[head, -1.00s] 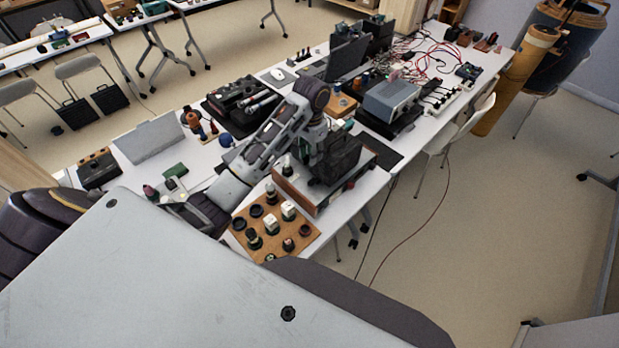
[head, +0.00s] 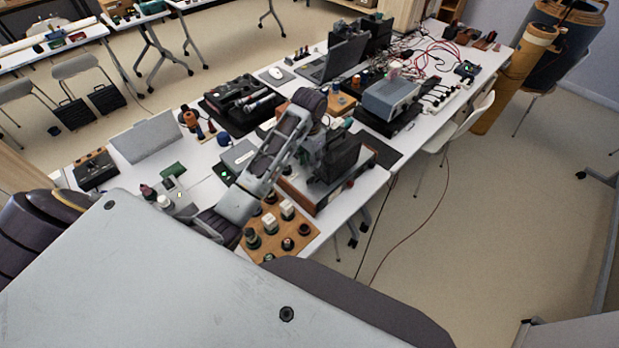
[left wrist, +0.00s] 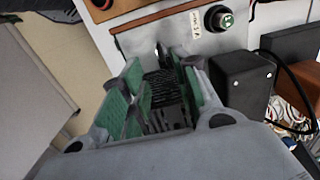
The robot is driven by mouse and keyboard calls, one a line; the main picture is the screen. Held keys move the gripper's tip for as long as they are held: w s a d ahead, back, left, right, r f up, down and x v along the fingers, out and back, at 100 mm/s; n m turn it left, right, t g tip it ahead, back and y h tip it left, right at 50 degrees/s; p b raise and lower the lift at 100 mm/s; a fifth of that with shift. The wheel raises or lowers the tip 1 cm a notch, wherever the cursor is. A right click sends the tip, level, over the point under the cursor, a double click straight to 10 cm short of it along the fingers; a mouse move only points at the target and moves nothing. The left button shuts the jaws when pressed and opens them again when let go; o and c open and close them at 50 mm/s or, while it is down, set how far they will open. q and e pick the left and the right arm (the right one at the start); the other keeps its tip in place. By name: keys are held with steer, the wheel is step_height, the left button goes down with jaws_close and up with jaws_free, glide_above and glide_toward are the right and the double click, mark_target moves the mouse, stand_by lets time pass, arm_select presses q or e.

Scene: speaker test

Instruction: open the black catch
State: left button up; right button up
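My left gripper (head: 338,158) is over the wood-trimmed grey unit (head: 316,196) in the head view. In the left wrist view its green-padded fingers (left wrist: 162,88) stand apart, with a dark ribbed shape between them. I cannot tell whether this shape is part of the gripper. Beyond the fingertips is a pale panel with a brown edge and a round dark knob (left wrist: 218,18) with a green face. I cannot single out the black catch; the gripper may hide it. No held object is clear. My right gripper is not in view.
A board with knobs and sockets (head: 272,243) lies in front of the unit. A grey-blue instrument (head: 392,96) stands behind it. In the left wrist view a black box (left wrist: 243,82) is close to the right finger, with loose wires beyond. The floor to the right is mostly open.

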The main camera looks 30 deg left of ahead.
mark_target(309, 179)
arm_select(q)
steer(key=shift+f+p, duration=0.5)
steer(key=shift+f, duration=4.25)
jaws_close()
